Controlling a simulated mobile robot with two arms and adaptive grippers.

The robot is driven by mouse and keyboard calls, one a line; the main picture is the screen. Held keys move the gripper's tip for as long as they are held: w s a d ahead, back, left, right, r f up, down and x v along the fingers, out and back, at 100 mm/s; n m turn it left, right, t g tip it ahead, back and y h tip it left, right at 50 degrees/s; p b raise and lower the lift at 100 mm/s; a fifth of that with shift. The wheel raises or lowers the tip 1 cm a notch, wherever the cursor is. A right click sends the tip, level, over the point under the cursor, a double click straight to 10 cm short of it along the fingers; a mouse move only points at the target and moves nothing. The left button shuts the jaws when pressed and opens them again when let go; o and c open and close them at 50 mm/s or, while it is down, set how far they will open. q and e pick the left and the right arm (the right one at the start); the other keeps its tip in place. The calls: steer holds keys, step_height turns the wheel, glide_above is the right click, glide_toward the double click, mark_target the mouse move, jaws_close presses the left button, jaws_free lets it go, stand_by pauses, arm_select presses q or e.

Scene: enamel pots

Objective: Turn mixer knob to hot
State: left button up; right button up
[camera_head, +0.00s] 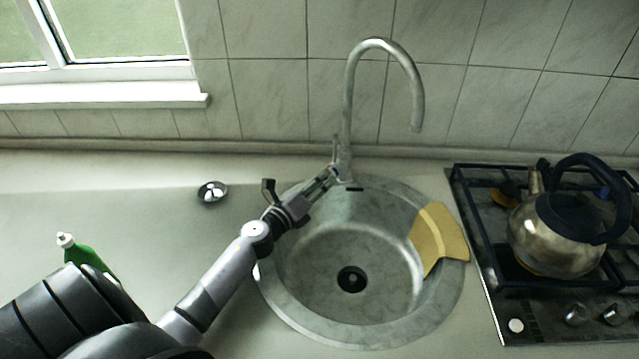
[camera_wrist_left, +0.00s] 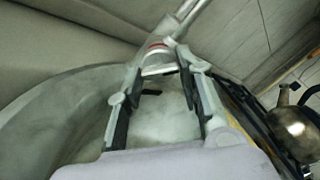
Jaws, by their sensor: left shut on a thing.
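The mixer tap (camera_head: 386,45) rises behind the round metal sink, with its tall curved spout arching forward over the basin. Its knob (camera_head: 336,150) is a thin lever on the left side of the tap base. My left gripper (camera_head: 334,174) reaches over the sink's left rim to the tap base and is shut on the mixer knob. In the left wrist view the two fingers (camera_wrist_left: 162,75) stand on either side of the tap's lower body (camera_wrist_left: 157,52), which carries a red mark. The exact contact is small and partly hidden by the fingers. My right gripper is not in view.
The sink (camera_head: 310,318) has a yellow cloth (camera_head: 438,240) over its right rim. A gas hob (camera_head: 488,290) with a kettle (camera_head: 560,235) stands at right. A metal plug (camera_head: 212,192) and a green bottle (camera_head: 85,255) are on the left counter.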

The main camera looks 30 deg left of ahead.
arm_select(q)
steer(key=shift+c, duration=0.7)
steer(key=shift+n, duration=0.3)
steer(key=shift+n+p, duration=2.5)
steer(key=shift+n, duration=5.1)
steer(key=shift+f, duration=0.1)
steer(key=o, duration=1.2)
steer(key=shift+c, duration=0.2)
